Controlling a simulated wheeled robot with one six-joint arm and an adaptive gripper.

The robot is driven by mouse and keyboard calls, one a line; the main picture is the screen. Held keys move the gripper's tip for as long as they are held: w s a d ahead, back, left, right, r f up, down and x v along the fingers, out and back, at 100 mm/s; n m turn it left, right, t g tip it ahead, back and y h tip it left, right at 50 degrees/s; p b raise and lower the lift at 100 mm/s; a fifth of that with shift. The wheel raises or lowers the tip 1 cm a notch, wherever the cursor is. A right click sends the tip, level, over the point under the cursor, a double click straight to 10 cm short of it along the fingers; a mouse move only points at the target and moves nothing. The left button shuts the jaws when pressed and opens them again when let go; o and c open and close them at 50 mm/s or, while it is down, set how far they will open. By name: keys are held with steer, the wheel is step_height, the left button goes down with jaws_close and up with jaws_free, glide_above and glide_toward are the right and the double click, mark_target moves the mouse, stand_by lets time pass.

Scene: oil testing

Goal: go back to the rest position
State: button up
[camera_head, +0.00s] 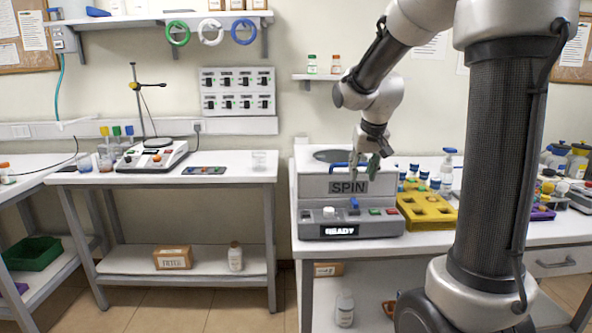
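My gripper (366,169) hangs from my arm at the right of centre, fingers pointing down. It is small in view, but its fingers look spread, with nothing visible between them. It is just above or in front of the grey SPIN machine (311,188), overlapping its top right part; I cannot tell whether they touch.
A yellow rack (428,211) and blue-capped bottles (423,178) stand right of the machine. My arm hides part of the right table. Floor between the tables is clear.

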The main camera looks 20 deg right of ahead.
steer(key=s+a+r+n, duration=0.1)
steer(key=s+a, duration=0.2)
steer(key=s, duration=1)
steer(key=s+a+r+n+y, duration=0.1)
steer(key=s+a+r+n, duration=0.1)
steer(key=s, duration=1.1)
steer(key=shift+s+a, duration=0.25)
steer(key=shift+a, duration=0.4)
steer(key=shift+f, duration=0.1)
